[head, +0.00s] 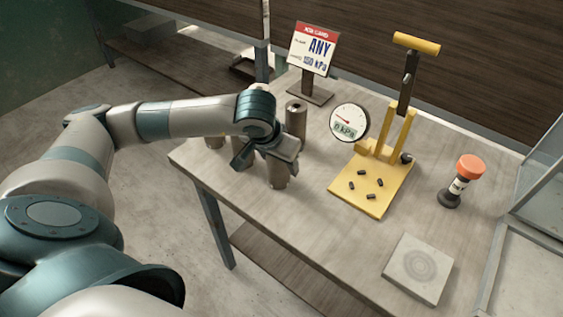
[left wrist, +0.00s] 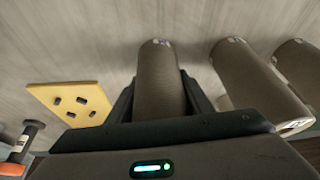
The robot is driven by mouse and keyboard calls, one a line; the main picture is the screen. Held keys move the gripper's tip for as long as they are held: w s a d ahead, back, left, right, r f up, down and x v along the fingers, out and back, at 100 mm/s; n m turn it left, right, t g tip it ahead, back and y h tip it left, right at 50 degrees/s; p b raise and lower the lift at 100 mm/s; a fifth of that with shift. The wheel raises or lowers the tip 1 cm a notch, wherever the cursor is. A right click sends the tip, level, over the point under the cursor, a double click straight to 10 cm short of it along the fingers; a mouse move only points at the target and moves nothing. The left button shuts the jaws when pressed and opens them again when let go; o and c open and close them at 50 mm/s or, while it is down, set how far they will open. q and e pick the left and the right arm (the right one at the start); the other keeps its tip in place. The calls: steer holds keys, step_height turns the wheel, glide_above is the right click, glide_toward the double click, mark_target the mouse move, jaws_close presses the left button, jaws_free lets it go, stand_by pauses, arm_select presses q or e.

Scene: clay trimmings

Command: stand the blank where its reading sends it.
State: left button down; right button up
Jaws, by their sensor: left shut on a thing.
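My left gripper (head: 272,158) is shut on a grey-brown cylindrical blank (head: 279,179) near the table's left front part. In the left wrist view the held blank (left wrist: 160,75) sits between the two fingers. I cannot tell whether its base touches the table. A yellow press (head: 372,185) with a raised lever stands to the right. Its round gauge (head: 349,121) reads 0 kPa, with several small dark pegs on its base. A sign (head: 313,48) at the back reads "ANY" and "150 kPa", its smaller text unclear. My right gripper is out of view.
Another blank (head: 296,119) stands behind the gripper, and more stand left, partly hidden by my arm. An orange-topped tool (head: 461,181) stands at right. A grey square slab (head: 418,267) with ring marks lies at front right. The front middle of the table (head: 310,235) is clear.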

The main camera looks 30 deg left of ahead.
arm_select(q)
steer(key=c, duration=0.9)
jaws_free()
steer(key=shift+r, duration=0.2)
steer(key=shift+s+r, duration=0.15)
steer(key=shift+r, duration=0.2)
steer(key=b+v, duration=0.1)
steer(key=v, duration=0.9)
steer(key=shift+s+r, duration=0.1)
steer(key=shift+s, duration=0.05)
steer(key=shift+s+r, duration=0.15)
steer(key=shift+r, duration=0.15)
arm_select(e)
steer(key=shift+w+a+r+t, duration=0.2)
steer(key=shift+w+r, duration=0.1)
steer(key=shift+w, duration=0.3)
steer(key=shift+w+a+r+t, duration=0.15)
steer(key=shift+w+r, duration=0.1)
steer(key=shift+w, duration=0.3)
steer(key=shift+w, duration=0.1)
